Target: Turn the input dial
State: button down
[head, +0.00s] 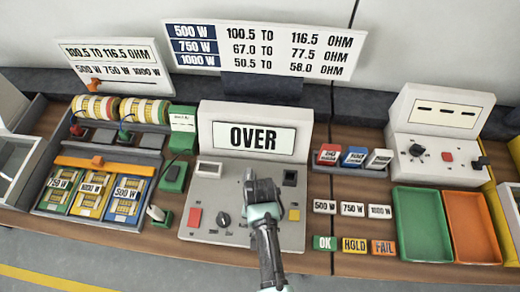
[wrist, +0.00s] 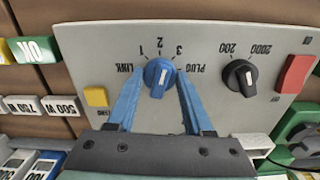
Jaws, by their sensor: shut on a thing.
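I cannot tell for sure which label the mark picks out. In the head view my gripper (head: 262,197) is over the right part of the grey meter panel (head: 205,236) and hides the dial. The meter's screen (head: 254,138) reads OVER.
A second dark dial (wrist: 239,78), marked 200 and 2000, sits beside the input dial. A red button (wrist: 295,75) and a yellow button (wrist: 96,97) flank the dials. Green (head: 399,252) and orange (head: 495,250) trays lie to the right, mesh rolls (head: 140,112) to the left.

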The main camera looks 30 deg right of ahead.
jog(key=shift+n+p, duration=0.3)
jog(key=shift+n, duration=1)
jog(key=shift+c, duration=1.5)
grip_release()
notch_tip(320, 180, up, 13)
jog(key=b, duration=0.1)
